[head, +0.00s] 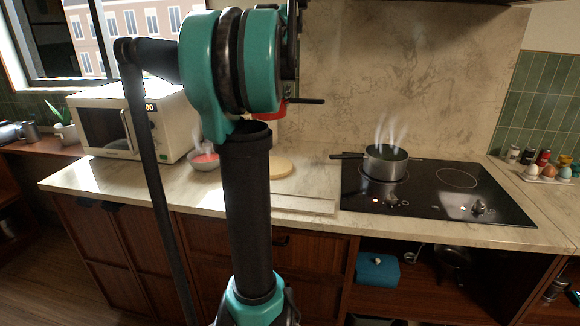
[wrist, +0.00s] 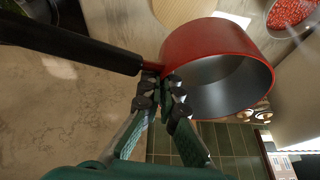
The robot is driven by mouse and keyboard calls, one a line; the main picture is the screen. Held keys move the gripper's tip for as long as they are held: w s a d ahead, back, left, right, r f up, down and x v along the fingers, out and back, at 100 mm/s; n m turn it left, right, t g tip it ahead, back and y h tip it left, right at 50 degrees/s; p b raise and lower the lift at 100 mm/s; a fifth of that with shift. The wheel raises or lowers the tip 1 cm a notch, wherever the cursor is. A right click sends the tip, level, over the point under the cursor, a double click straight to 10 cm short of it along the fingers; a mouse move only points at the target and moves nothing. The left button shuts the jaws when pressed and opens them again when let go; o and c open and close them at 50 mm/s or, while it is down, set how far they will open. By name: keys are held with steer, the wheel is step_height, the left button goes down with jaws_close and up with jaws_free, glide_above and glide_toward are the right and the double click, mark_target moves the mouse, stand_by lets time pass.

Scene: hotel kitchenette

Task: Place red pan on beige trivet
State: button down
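The red pan (wrist: 220,45) fills the upper right of the wrist view, with its grey inside and black handle visible. My gripper (wrist: 160,82) is shut on the pan at the handle's red base. In the head view only a bit of the red pan (head: 275,111) and its dark handle show behind my arm, raised above the counter. The round beige trivet (head: 280,167) lies on the counter below, partly hidden by my arm. Its edge also shows at the top of the wrist view (wrist: 183,10), apart from the pan.
A steaming pot (head: 384,164) stands on the black cooktop (head: 440,195) to the right of the trivet. A bowl of red food (head: 205,160) steams to the left, near the white microwave (head: 130,122). Eggs in a holder (head: 548,173) and jars stand at the far right.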

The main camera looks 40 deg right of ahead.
steer(key=f, duration=1.9)
steer(key=shift+s+d+f, duration=0.2)
steer(key=shift+f, duration=0.15)
steer(key=shift+f, duration=0.1)
steer(key=c, duration=1.7)
jaws_free()
steer(key=v, duration=1.2)
steer(key=shift+s, duration=0.1)
